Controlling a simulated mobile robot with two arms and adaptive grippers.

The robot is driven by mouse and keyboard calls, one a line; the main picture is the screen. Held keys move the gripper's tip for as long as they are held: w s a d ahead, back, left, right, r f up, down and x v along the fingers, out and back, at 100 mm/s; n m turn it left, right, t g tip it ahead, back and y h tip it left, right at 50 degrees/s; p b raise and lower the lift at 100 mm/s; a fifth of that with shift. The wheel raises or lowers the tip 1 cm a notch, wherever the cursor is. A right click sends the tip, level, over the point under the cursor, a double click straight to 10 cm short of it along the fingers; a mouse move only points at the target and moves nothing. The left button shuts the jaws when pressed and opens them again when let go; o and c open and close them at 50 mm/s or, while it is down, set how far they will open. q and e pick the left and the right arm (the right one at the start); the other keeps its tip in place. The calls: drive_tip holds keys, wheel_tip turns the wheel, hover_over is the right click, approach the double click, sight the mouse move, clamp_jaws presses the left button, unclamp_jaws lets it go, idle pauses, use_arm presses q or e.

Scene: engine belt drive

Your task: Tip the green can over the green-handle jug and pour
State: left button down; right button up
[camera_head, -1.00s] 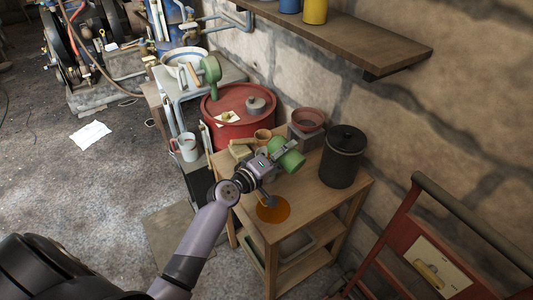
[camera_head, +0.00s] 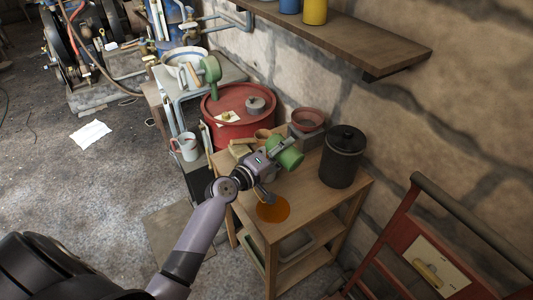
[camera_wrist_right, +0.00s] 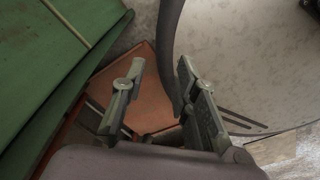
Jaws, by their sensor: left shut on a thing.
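My left gripper (camera_head: 279,152) is shut on the green can (camera_head: 290,154) and holds it tilted over the wooden table. The gripper covers part of the can, and its mouth does not show clearly. An orange-brown puddle or round patch (camera_head: 273,208) lies on the tabletop below and in front of the gripper. A green handle-like piece (camera_head: 210,69) stands beside a pale, blue-rimmed vessel (camera_head: 184,57) at the back; I cannot tell whether this is the green-handle jug. My right gripper (camera_wrist_right: 160,88) is open and empty in its wrist view.
A black lidded canister (camera_head: 343,158) stands on the table (camera_head: 310,212), right of the can. A red drum (camera_head: 228,113) and a reddish bowl (camera_head: 307,120) are behind. A pale mug (camera_head: 185,148) stands left. A wooden shelf (camera_head: 350,40) juts from the wall above.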

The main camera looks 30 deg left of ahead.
use_arm(q)
drive_tip(key=shift+a+r+n, duration=0.1)
drive_tip(key=shift+a+n, duration=0.05)
drive_tip(key=shift+n, duration=0.15)
idle(0.6)
